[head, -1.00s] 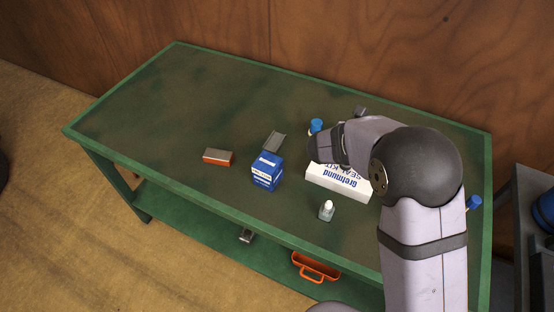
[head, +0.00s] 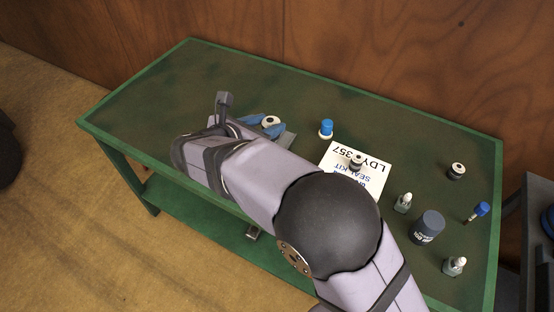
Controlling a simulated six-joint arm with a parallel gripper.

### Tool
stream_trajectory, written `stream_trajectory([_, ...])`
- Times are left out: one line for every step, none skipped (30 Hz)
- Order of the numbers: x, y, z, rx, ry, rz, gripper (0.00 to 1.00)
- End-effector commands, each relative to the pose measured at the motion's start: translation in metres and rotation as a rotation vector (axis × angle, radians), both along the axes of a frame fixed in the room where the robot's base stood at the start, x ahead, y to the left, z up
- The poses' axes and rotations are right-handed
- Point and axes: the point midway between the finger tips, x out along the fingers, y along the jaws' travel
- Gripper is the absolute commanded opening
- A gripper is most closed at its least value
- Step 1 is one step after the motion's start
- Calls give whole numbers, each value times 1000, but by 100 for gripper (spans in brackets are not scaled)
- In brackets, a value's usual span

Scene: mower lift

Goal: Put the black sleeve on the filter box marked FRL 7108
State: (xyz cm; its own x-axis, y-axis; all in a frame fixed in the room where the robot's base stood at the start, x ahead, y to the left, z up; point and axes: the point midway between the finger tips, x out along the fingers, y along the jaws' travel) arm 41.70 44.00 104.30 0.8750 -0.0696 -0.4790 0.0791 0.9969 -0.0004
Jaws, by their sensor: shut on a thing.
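My gripper (head: 271,123) has blue fingers, reaches over the table's left-middle part and is shut on a small round piece (head: 270,120) with a pale top and a dark centre. I cannot tell for sure that this is the black sleeve. Similar dark pieces with white rings are a spool (head: 357,162) on the white seal kit box (head: 340,165) and another spool (head: 457,170) on the table at right. No box marked FRL 7108 can be read. The blue-and-white box seen earlier is hidden behind my arm.
A blue-capped bottle (head: 326,129) stands behind the seal kit box. A grey piece (head: 288,141) lies beside my gripper. Two small dropper bottles (head: 403,203) (head: 455,266), a dark can (head: 427,227) and a blue-topped item (head: 479,211) are at right. The table's (head: 180,90) back left is clear.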

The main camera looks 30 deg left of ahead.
Motion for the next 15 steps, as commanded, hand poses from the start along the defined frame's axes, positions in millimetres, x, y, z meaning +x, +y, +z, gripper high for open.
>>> stream_trajectory([1,-5,7,3,-3,-23,0])
stream_trajectory([0,-9,7,1,-3,-29,0])
stream_trajectory([-1,-12,6,0,-2,-32,0])
stream_trajectory([-1,-13,5,1,-2,-31,0])
stream_trajectory([-1,-15,5,1,-2,-31,0])
stream_trajectory([-1,-16,6,1,-3,-29,0])
stream_trajectory([0,-17,6,2,-3,-26,0])
stream_trajectory([0,-17,6,2,-3,-24,0])
stream_trajectory([0,-17,6,2,-3,-19,0])
stream_trajectory([0,-17,6,1,-2,-17,0])
stream_trajectory([0,-17,6,1,-2,-14,0])
stream_trajectory([0,-17,6,1,-2,-13,0])
stream_trajectory([0,-17,5,1,-2,-12,0])
stream_trajectory([0,-17,4,0,-3,-12,0])
stream_trajectory([0,-17,1,-1,-3,-12,0])
